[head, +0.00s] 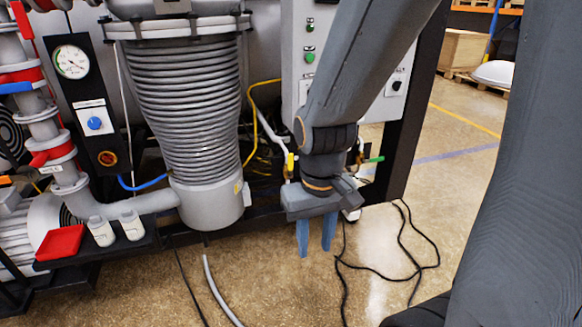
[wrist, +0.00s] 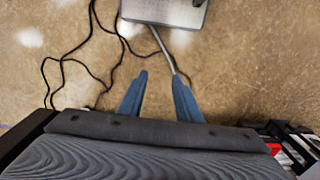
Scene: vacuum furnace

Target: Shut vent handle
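My gripper (head: 315,246) points down in front of the furnace frame, with its two blue fingers apart and nothing between them. In the wrist view the open fingers (wrist: 160,76) hang over bare floor. A small yellow handle (head: 290,164) on a white pipe is just left of my wrist, and a green handle (head: 373,160) sticks out just right of it. Red handles (head: 39,159) are on the pipework at the far left. I cannot tell which one is the vent handle. My gripper touches none of them, and my arm hides part of the piping.
The ribbed grey pump body (head: 190,105) stands left of my arm. A control box (head: 300,50) is behind my arm. Black cables (head: 410,262) and a grey hose (head: 214,290) lie on the floor. The floor at the right is mostly open.

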